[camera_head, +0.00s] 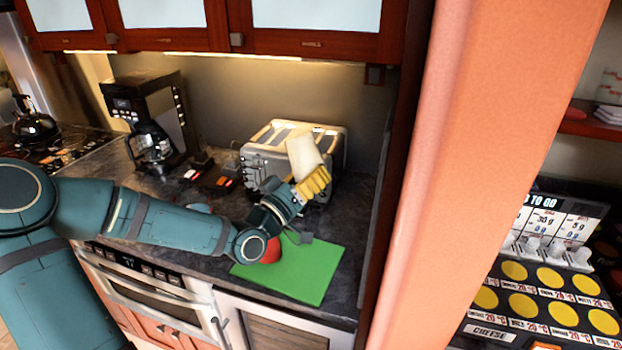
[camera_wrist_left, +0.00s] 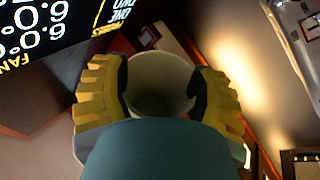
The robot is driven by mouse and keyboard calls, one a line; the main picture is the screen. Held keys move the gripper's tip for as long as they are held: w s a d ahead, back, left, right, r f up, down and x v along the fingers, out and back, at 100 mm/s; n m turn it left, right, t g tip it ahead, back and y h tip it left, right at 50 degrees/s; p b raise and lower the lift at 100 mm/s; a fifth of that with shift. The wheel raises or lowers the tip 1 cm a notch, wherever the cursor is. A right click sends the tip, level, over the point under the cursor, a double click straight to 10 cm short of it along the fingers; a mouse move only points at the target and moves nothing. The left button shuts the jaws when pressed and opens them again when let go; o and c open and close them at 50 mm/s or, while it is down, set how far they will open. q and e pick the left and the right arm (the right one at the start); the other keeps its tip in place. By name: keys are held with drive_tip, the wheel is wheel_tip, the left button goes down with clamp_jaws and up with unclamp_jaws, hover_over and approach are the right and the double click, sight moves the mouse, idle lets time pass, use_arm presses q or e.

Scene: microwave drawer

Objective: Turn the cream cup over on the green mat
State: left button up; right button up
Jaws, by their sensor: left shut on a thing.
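My left gripper (camera_head: 314,181) has yellow fingers and is shut on the cream cup (camera_head: 303,155). It holds the cup raised above the counter, in front of the toaster and beyond the far edge of the mat. The cup is tilted in the head view. In the left wrist view the cup (camera_wrist_left: 160,82) sits between the two yellow fingers (camera_wrist_left: 162,90), and its hollow inside seems to face the camera. The green mat (camera_head: 305,278) lies flat at the counter's front, its left part partly hidden by my left arm. My right gripper is not in view.
A red object (camera_head: 271,250), partly hidden by my arm, is at the mat's left part. A silver toaster (camera_head: 262,158) stands behind the cup. A coffee maker (camera_head: 150,110) stands further left. An orange-red post (camera_head: 470,170) borders the right. Most of the mat is bare.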

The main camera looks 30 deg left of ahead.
use_arm(q)
drive_tip(key=m+h, duration=0.2)
drive_tip(key=m, duration=0.2)
drive_tip(key=m+h+b, duration=0.1)
drive_tip(key=m, duration=0.3)
drive_tip(key=shift+h, duration=0.4)
